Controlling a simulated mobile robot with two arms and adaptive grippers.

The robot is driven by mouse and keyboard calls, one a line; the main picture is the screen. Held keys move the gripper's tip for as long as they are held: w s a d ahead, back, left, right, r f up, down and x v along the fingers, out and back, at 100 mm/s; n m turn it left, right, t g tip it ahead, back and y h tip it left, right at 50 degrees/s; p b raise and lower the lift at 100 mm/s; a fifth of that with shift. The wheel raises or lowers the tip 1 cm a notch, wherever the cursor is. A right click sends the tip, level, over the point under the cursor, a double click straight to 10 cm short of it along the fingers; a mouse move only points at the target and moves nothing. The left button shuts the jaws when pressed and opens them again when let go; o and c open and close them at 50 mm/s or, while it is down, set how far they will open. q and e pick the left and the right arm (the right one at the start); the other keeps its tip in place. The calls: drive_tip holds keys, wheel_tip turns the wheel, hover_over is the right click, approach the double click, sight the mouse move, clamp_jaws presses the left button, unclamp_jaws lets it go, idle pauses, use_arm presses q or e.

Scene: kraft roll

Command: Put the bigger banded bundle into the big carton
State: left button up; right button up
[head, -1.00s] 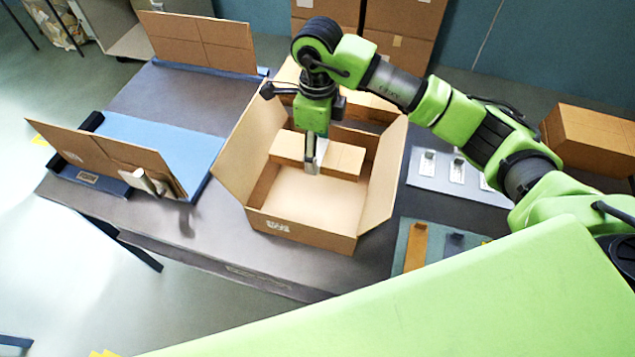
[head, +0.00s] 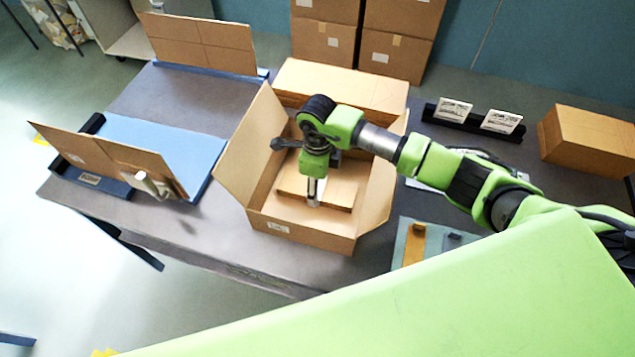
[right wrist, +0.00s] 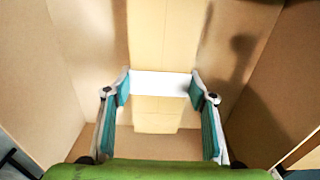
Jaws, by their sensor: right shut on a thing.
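The big carton (head: 305,236) stands open on the table with its flaps spread. A flat brown cardboard bundle (head: 340,193) is inside its walls, low down and roughly level. In the right wrist view the bundle (right wrist: 160,45) runs away from me, with a white band (right wrist: 160,84) across it between my fingers. My right gripper (head: 313,203) reaches down into the carton, shut on the bundle; its fingers also show in the right wrist view (right wrist: 160,92). I cannot tell whether the bundle touches the carton floor. My left gripper is not in view.
A brown stack (head: 345,88) lies behind the carton. Upright cardboard panels (head: 105,160) stand on the left by a blue mat (head: 165,140). A black rack with white cards (head: 453,110) and a brown box (head: 590,135) are on the right.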

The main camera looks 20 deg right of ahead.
drive_tip(key=shift+f+b, duration=0.2)
drive_tip(key=shift+b, duration=0.1)
drive_tip(key=o, duration=1.2)
drive_tip(key=shift+o, duration=0.2)
drive_tip(key=shift+r, duration=0.1)
